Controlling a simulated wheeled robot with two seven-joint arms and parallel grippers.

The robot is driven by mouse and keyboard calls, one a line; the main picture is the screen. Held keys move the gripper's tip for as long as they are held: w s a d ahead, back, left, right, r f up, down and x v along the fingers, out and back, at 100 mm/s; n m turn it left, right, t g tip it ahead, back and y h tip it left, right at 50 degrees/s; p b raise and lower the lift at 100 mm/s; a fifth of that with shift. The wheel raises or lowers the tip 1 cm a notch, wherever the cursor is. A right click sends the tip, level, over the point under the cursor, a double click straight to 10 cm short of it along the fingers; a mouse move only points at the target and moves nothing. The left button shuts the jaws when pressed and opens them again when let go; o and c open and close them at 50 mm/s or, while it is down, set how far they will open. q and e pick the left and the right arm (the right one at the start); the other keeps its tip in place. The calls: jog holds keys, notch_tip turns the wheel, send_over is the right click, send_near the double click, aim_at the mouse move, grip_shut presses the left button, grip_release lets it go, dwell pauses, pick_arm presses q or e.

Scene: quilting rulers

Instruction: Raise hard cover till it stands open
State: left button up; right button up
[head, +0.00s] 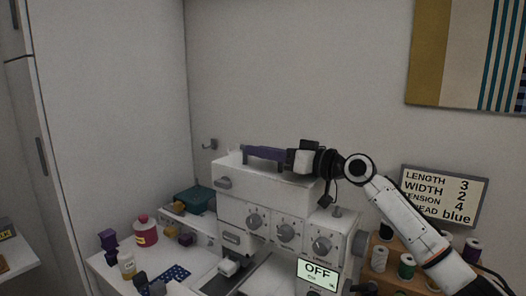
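The hard cover (268,184) is the white, box-like top of the sewing machine (270,221) in the head view. It sits low over the front panel with the dials; I see no clear gap below it. A purple handle (264,154) runs along its top. My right gripper (303,158) is at the handle's right end, above the cover's right side, its arm coming in from the lower right. Its fingertips are small and partly hidden, so I cannot tell whether they grip the handle. My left gripper is not in view.
A sign (443,195) hangs at right, above spools on a wooden rack (388,255). A small screen reads OFF (317,271). A pink bottle (146,231), a teal box (196,199) and small items stand left of the machine. The wall above the cover is bare.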

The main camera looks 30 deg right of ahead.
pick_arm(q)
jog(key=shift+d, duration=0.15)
pick_arm(e)
grip_shut()
jog(key=shift+d, duration=0.1)
